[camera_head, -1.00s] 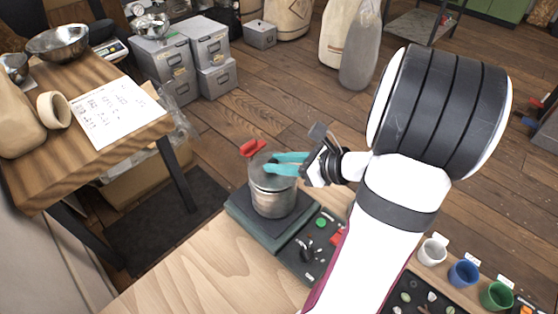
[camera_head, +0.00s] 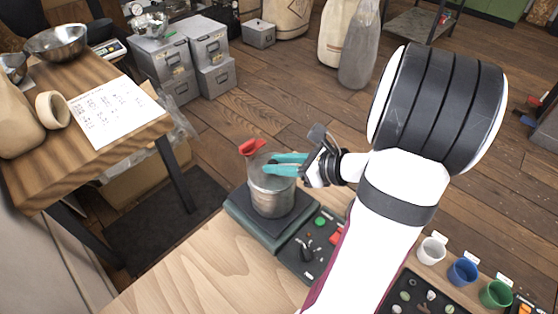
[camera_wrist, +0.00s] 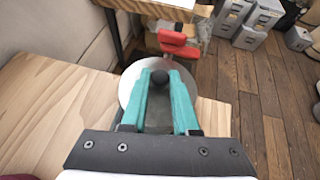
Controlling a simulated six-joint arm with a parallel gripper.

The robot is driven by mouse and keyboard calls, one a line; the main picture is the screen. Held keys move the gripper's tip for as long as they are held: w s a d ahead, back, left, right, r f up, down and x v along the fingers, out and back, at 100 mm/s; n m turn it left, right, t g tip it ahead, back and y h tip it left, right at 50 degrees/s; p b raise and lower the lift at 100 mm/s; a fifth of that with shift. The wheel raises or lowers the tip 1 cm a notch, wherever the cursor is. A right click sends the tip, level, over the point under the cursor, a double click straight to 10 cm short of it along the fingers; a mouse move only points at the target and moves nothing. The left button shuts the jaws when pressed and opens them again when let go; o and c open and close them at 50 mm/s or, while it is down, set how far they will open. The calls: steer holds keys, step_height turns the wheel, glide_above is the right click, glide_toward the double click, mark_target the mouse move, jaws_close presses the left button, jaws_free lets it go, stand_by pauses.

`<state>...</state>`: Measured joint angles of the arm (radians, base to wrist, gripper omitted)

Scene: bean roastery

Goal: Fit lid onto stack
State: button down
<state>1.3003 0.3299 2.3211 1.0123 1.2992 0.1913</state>
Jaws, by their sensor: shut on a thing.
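A metal cylindrical stack (camera_head: 272,201) stands upright on a dark green base unit (camera_head: 238,213) on the wooden bench. A round silver lid (camera_wrist: 129,85) with a black knob is over the stack. My gripper (camera_wrist: 160,77) has teal fingers closed on the lid's black knob; in the head view it reaches in from the right at the stack's top. The fingers hide part of the lid. I cannot tell whether the lid rests fully on the rim or sits slightly above it. A red part (camera_head: 250,147) shows at the lid's far side.
A control panel with buttons (camera_head: 320,222) lies right of the stack. White, blue and green cups (camera_head: 463,273) stand at the lower right near a dark parts tray (camera_head: 420,297). A wooden table (camera_head: 70,165) with a paper sheet is at the left. The bench front-left is clear.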

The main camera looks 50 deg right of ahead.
steer(key=shift+f, duration=0.25)
steer(key=c, duration=0.9)
jaws_free()
steer(key=shift+c, duration=0.2)
steer(key=v, duration=1.1)
